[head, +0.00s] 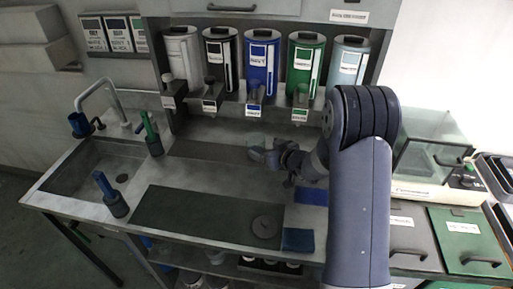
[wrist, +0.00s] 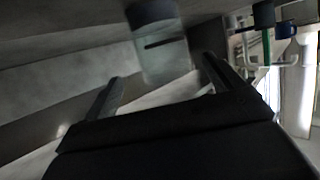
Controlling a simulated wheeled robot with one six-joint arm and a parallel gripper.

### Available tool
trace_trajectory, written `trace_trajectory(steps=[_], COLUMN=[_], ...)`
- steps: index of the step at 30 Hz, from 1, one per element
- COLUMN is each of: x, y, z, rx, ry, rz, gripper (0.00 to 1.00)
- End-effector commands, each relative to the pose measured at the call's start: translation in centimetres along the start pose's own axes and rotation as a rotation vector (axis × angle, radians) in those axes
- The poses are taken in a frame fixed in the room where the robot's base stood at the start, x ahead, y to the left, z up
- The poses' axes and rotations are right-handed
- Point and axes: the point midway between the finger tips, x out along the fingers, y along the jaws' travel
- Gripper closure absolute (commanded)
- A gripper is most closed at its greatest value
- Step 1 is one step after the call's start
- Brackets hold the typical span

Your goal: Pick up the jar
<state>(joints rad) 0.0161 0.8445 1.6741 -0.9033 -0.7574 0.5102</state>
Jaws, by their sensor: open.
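The jar (wrist: 165,58) is clear, with a dark grey band at its end near the top edge of the wrist view and a dark mark on its side. In the head view a faint clear shape, apparently the jar (head: 254,139), stands at the back of the counter below the dispensers. My gripper (head: 262,156) is open close to it. In the wrist view the jar appears between and just beyond the fingertips of my gripper (wrist: 163,72). I cannot tell whether either finger touches it.
Several dispensers (head: 262,62) with spouts hang above the back of the counter. A sink (head: 112,175) with brushes in holders is at left. A dark mat (head: 195,214) with a round grey disc (head: 266,226) and a blue cloth (head: 298,240) lie in front. A glass-sided box (head: 430,150) stands at right.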

Motion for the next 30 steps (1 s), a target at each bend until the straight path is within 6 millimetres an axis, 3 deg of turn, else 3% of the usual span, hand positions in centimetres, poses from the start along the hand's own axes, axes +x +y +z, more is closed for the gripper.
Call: trace_trajectory(steps=[8, 18, 27, 30], x=[2.1, 6.2, 6.5, 6.5], y=[-0.2, -0.5, -0.5, -0.5], z=[-0.2, -0.5, -0.4, -0.4], rx=[0.000, 0.000, 0.000, 0.000], ry=[-0.002, -0.001, -0.001, -0.001], rz=[0.000, 0.002, 0.003, 0.003], gripper=[0.11, 0.11, 0.11, 0.19])
